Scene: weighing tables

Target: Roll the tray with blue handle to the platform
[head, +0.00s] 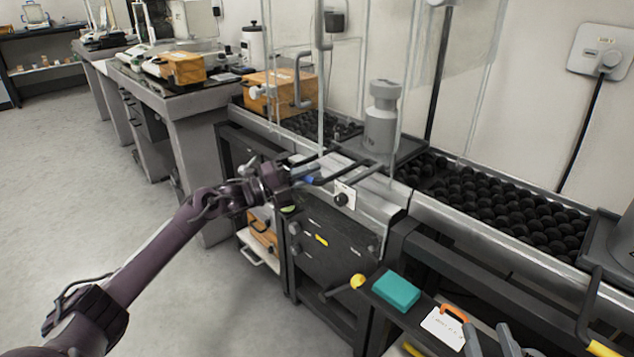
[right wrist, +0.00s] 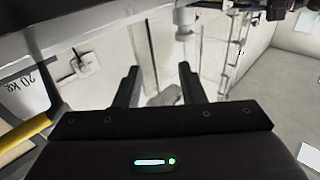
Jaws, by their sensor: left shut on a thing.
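A dark tray (head: 408,153) bears a grey cylindrical weight (head: 381,125) standing upright. It lies between two stretches of black ball rollers, among the glass panels. Its dark handle bar reaches toward the front edge and has a blue part (head: 311,180). My left gripper (head: 288,179) is shut on this blue handle, partly hiding it. I cannot make out the platform's surface apart from the tray. My right gripper (head: 492,343) is at the bottom of the head view, open and empty. Its spread fingers (right wrist: 160,90) also show in the right wrist view.
Black ball rollers (head: 495,205) run to the right of the tray. Another tray (head: 603,248) with a yellow handle (head: 603,348) is at the right edge. Glass panels (head: 345,65) stand around the weight. A teal box (head: 396,291) lies on the lower front shelf. Open floor is at left.

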